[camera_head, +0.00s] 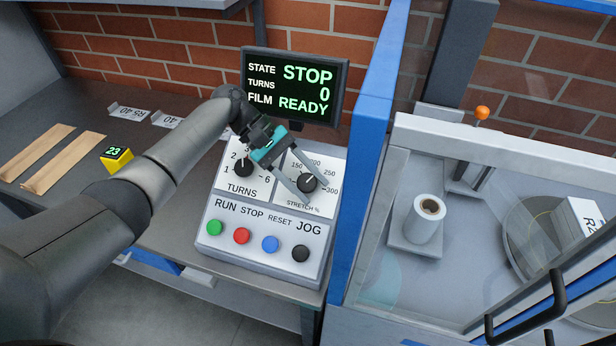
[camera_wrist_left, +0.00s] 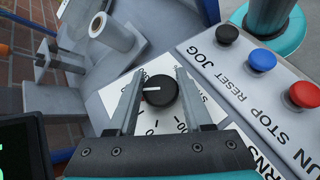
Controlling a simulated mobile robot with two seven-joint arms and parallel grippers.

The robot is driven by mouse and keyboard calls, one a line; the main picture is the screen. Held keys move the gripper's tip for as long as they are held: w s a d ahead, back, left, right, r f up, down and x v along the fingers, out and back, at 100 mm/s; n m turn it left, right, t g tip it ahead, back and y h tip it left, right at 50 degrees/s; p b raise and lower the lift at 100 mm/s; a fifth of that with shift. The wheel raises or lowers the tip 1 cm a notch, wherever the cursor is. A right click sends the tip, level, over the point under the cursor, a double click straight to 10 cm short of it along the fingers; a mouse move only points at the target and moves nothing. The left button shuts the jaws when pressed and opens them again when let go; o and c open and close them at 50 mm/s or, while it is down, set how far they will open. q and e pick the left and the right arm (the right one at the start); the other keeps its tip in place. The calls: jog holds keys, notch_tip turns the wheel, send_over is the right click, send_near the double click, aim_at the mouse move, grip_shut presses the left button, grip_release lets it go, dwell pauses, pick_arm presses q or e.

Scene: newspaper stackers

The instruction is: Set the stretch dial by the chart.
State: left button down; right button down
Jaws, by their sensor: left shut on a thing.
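The stretch dial (camera_head: 308,182) is a round black knob on the white, sloped control panel (camera_head: 213,243). Numbers from 150 to 300 show around it. My left gripper (camera_head: 314,192) reaches down over the panel and is shut on this dial. In the left wrist view the fingers stand on either side of the dial (camera_wrist_left: 159,91). Its white pointer line points left in that picture; the number it meets cannot be read. The turns dial (camera_head: 243,168) sits to the left. No chart is legible. My right gripper is not in view.
A display (camera_head: 296,86) behind the panel reads STOP, 0, READY. Green (camera_head: 214,227), red (camera_head: 241,236), blue (camera_head: 270,244) and black (camera_head: 300,253) buttons line the panel front. A blue post (camera_head: 361,150) rises close to the right.

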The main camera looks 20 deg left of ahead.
pick_arm(q)
jog(key=shift+s+f+m+g+y+p, duration=0.1)
jog(key=shift+m+g+y+p, duration=0.2)
jog(key=shift+m+g+y, duration=0.6)
jog(key=shift+f, duration=0.1)
jog(key=shift+c, duration=1.7)
grip_release()
jog(key=shift+a+r, duration=0.1)
jog(key=shift+r, duration=0.1)
jog(key=v, duration=1.5)
jog(key=shift+r, duration=0.1)
